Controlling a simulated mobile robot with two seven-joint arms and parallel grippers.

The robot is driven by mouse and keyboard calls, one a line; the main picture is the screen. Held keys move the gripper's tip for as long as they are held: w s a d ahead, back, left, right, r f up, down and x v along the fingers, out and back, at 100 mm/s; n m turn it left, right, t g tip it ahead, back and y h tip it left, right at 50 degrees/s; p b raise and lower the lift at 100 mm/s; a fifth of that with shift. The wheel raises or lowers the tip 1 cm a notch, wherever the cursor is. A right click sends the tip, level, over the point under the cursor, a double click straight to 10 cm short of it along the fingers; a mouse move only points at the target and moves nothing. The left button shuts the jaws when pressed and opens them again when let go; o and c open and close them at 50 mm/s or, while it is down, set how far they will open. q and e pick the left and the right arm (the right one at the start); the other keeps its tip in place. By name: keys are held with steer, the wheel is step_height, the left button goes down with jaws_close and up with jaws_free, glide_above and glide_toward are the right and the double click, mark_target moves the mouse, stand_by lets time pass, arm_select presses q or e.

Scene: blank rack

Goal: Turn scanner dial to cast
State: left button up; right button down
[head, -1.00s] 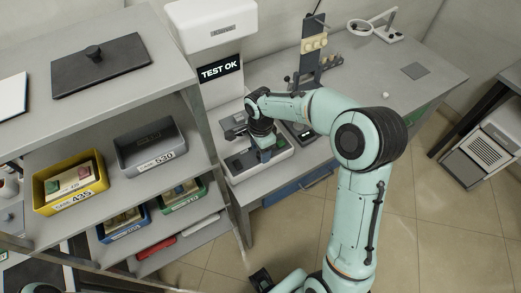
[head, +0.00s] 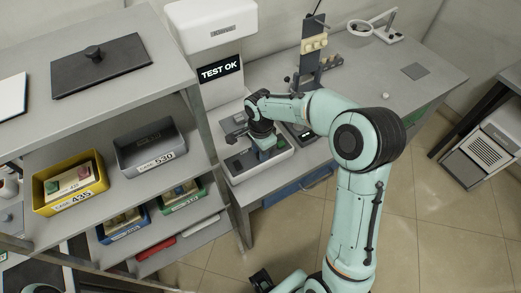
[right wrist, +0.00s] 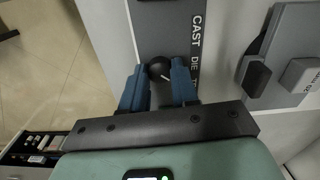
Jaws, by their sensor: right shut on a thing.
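The scanner (head: 204,101) is a tall pale machine with a black screen (head: 220,71) reading "TEST OK". Its base carries a dark panel (right wrist: 163,35). On the panel is a small round black dial (right wrist: 159,68) with a pale pointer mark. The printed words "CAST" and "DIE" and part of a third word run beside it. My right gripper (right wrist: 158,84) has its blue fingers shut on the dial, one on each side. In the head view my right gripper (head: 267,148) is low over the scanner base and hides the dial. My left gripper is not identifiable.
A shelf unit at left holds a yellow bin (head: 69,204), a grey bin (head: 150,166) and smaller bins below.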

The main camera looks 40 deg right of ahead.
steer(key=n, duration=0.8)
steer(key=shift+n, duration=0.3)
steer(key=n, duration=0.4)
steer(key=shift+n+p, duration=0.3)
steer(key=shift+n, duration=1.8)
steer(key=c, duration=0.8)
jaws_free()
steer(key=shift+c, duration=0.2)
steer(key=shift+r, duration=0.15)
